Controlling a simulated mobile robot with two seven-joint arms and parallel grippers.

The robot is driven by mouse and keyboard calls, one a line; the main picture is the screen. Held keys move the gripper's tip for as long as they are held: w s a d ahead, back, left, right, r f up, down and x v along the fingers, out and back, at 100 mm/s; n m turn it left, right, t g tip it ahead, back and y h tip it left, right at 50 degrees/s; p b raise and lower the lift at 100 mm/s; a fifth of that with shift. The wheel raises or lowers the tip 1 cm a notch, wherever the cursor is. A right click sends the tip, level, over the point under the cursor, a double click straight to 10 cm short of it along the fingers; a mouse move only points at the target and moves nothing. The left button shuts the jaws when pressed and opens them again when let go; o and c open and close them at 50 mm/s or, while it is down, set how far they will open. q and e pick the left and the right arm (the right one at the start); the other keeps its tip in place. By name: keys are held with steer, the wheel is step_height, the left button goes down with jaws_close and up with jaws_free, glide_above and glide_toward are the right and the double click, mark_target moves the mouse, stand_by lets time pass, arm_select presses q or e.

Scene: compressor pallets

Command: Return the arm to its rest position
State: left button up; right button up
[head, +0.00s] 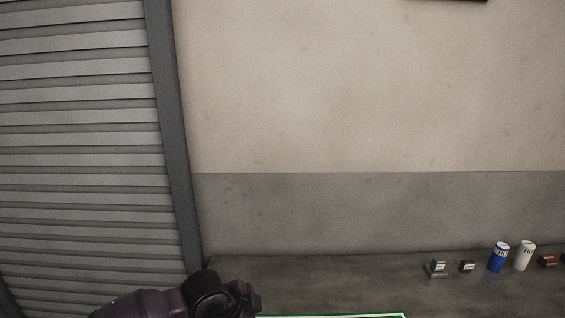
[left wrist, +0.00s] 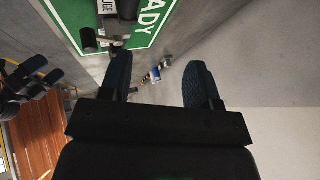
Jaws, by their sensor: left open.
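My left arm (head: 175,302) comes in low at the left of the head view, dark and jointed, in front of the wall. In the left wrist view my left gripper (left wrist: 158,66) has its two dark fingers wide apart, with nothing between them.
A blue can (head: 499,258) and a white can (head: 525,256) stand by the wall at right, beside small blocks (head: 467,267). A grey slatted shutter (head: 75,150) fills the left. An orange-brown slatted surface (left wrist: 42,130) with dark parts is at lower left of the wrist view.

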arm_select(q)
steer(key=w+r+n+t+h, duration=0.3)
steer(key=w+r+n+t, duration=0.1)
steer(key=r+t, duration=0.2)
steer(key=s+a+f+n+t+y, duration=0.1)
steer(key=s+a+f+n+y, duration=0.1)
steer(key=s+a+f, duration=0.3)
steer(key=s+a+f+n+t+y+b, duration=0.1)
steer(key=s+a+f+n+y, duration=0.2)
steer(key=s+a+f+n, duration=0.2)
steer(key=s+a+f+n+t+y, duration=0.1)
steer(key=s+a+f+n+y, duration=0.1)
steer(key=s+a+f+n, duration=0.2)
steer(key=shift+s+a+f+y, duration=0.15)
steer(key=shift+s+a+f, duration=0.45)
steer(key=shift+a, duration=0.4)
steer(key=shift+s+a+f+y, duration=0.1)
steer(key=shift+s+a+f, duration=0.4)
steer(key=shift+s+a, duration=0.4)
steer(key=shift+s+a+f+y, duration=0.15)
steer(key=shift+s+a+f, duration=0.4)
steer(key=shift+a, duration=0.6)
steer(key=s+a+f+n+g+y, duration=0.1)
steer(key=s+f, duration=0.4)
steer(key=s, duration=0.2)
steer(key=shift+s+a+g+b, duration=0.35)
steer(key=shift+g, duration=0.05)
